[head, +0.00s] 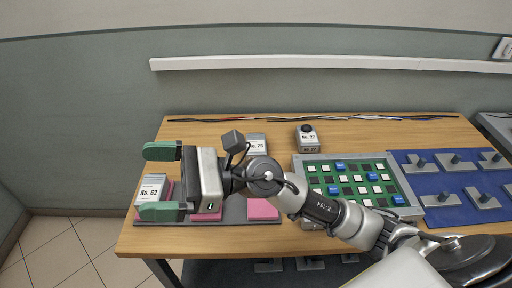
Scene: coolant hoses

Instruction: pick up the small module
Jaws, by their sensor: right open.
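My right gripper (147,182) reaches across the table from the right, its two green fingers wide apart and empty. A grey-and-white module labelled No. 62 (151,191) shows between and below the fingers at the table's left side, its lower part partly hidden by the near finger. I cannot tell whether the fingers are level with it. A module labelled No. 70 (259,143) stands behind my wrist, partly hidden. A module with a dark round top, labelled 27 (307,138), stands right of it. Which one is the small module is not clear. My left gripper is not in view.
A grey tray with pink pads (263,209) lies under my right wrist. A green board with white, black and blue squares (350,181) is right of it. A blue mat (450,215) holds several grey knobbed parts. Cables (330,117) run along the back edge.

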